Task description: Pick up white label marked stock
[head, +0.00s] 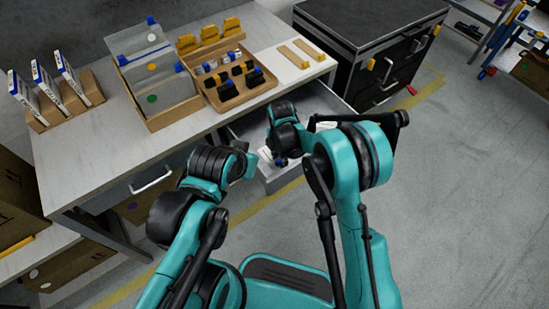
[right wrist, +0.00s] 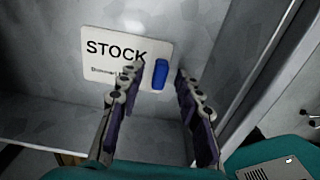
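The white label (right wrist: 112,58) marked STOCK lies on a grey surface in the right wrist view, with smaller, partly hidden print below the word. A blue tab (right wrist: 160,74) sits at its right edge. My right gripper (right wrist: 156,76) is open, its two fingers apart with the blue tab seen between their tips. The left finger overlaps the label in the picture; contact cannot be told. In the head view my right gripper (head: 279,158) is over the open drawer (head: 318,103), and my arm hides most of it. My left arm ends near the drawer's left side; its fingers cannot be made out.
The workbench (head: 95,150) holds a cardboard bin (head: 170,115) with clear sleeves, a sectioned tray (head: 240,98), and boxes in a rack (head: 62,115) at left. A black drawer cabinet (head: 365,45) stands at right.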

